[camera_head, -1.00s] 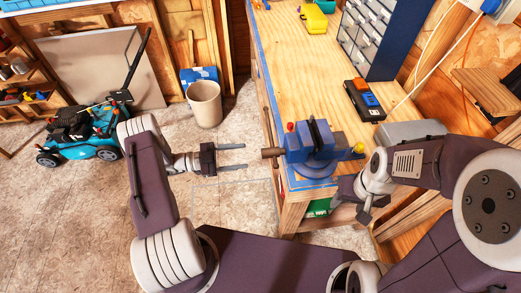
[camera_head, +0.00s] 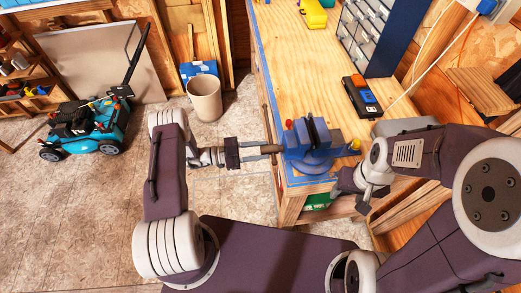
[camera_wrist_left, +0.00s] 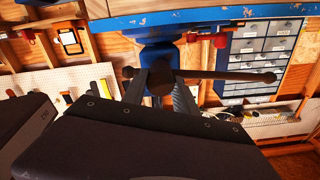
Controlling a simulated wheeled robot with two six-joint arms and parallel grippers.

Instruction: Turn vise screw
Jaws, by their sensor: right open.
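The blue vise (camera_head: 308,147) is mounted on the near left corner of the wooden workbench. Its brown screw (camera_head: 271,149) points left past the bench edge. My left gripper (camera_head: 266,151) reaches it from the left, with its fingers on either side of the screw end. In the left wrist view the round screw head (camera_wrist_left: 160,82) sits between the fingertips (camera_wrist_left: 160,90), which look shut on it. The handle bar (camera_wrist_left: 235,76) lies roughly level there. My right gripper (camera_head: 352,194) is open and empty, below and right of the vise, partly hidden by its wrist.
The workbench (camera_head: 295,75) holds a black case with orange and blue parts (camera_head: 360,96), a yellow item (camera_head: 313,14) and a drawer cabinet (camera_head: 365,30). A bin (camera_head: 205,97) and a turquoise mower (camera_head: 92,127) stand on the floor at left.

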